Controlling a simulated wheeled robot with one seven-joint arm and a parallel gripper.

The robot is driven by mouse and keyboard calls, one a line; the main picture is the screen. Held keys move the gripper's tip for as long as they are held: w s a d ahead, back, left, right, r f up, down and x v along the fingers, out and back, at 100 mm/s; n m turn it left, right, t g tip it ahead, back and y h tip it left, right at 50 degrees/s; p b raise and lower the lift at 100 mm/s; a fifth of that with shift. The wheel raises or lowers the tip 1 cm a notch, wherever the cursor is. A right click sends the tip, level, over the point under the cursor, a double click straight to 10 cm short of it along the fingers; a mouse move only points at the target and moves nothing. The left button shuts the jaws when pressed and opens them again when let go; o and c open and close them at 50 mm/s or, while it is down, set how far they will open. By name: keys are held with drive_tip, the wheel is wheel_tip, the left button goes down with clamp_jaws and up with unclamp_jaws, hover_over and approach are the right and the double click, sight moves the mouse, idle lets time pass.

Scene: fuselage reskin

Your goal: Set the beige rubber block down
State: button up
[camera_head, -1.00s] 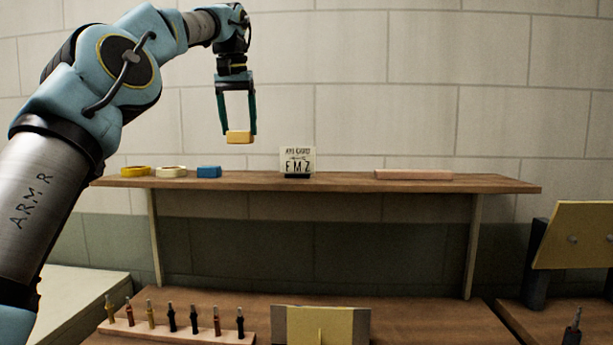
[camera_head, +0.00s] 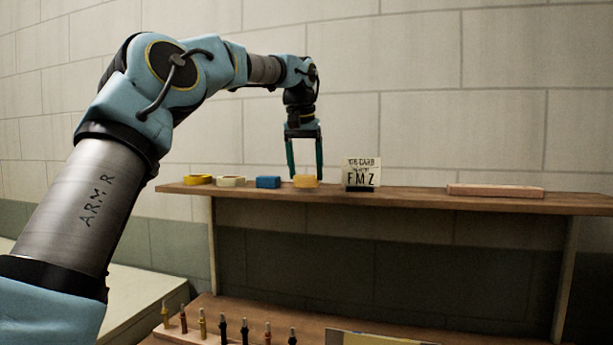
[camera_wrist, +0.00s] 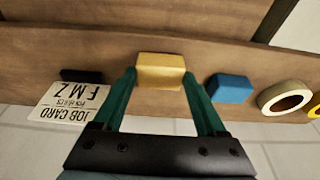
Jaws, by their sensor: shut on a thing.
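The beige rubber block (camera_head: 306,182) is between the fingertips of my gripper (camera_head: 305,176), which is shut on it. The block is at the level of the upper shelf (camera_head: 420,197), between a blue block and the job card. It appears to be at the shelf surface, but I cannot tell if it bears on it. In the wrist view the beige block (camera_wrist: 160,71) sits level at the ends of the green fingers (camera_wrist: 160,95), over the shelf board.
A blue block (camera_head: 268,182) is close on the left, with a white tape roll (camera_head: 231,182) and a yellow tape roll (camera_head: 198,180) beyond. The job card (camera_head: 361,173) stands close on the right. A pinkish bar (camera_head: 495,191) lies farther right, with clear shelf between.

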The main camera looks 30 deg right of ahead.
drive_tip(key=shift+f, duration=0.55)
drive_tip(key=o, duration=1.1)
drive_tip(key=v, duration=1.2)
drive_tip(key=shift+p, duration=0.4)
